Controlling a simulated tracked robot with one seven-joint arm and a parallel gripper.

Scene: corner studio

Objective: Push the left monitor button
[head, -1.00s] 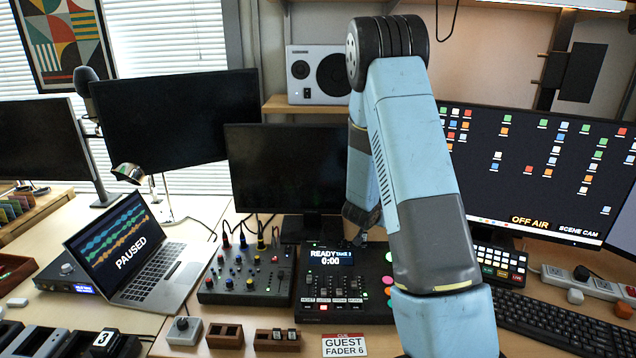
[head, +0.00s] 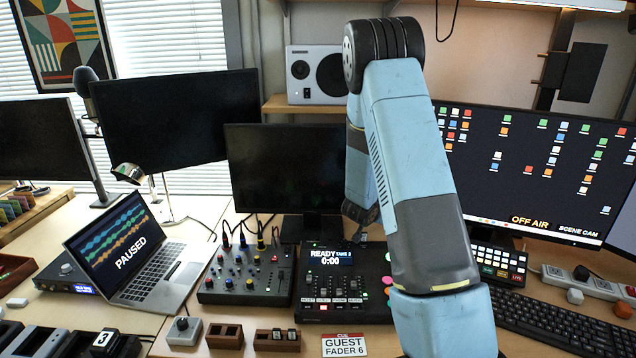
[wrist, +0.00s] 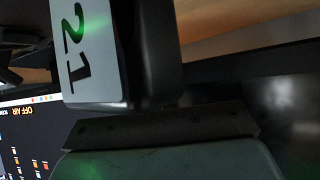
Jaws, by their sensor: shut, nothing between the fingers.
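My gripper (head: 362,234) is a small dark shape low behind my blue forearm, in front of the lower right part of the dark middle monitor (head: 282,170). It is shut and empty. A larger dark monitor (head: 175,120) stands to its left, and another dark monitor (head: 38,140) stands at the far left. I cannot make out a button on any of these monitors. The fingertips cannot be told apart there.
A control deck reading READY (head: 330,258) lies below my gripper, with a knob mixer (head: 245,275) to its left. An open laptop (head: 125,235) stands further left. The OFF AIR screen (head: 540,170) and a keyboard (head: 560,325) are at the right.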

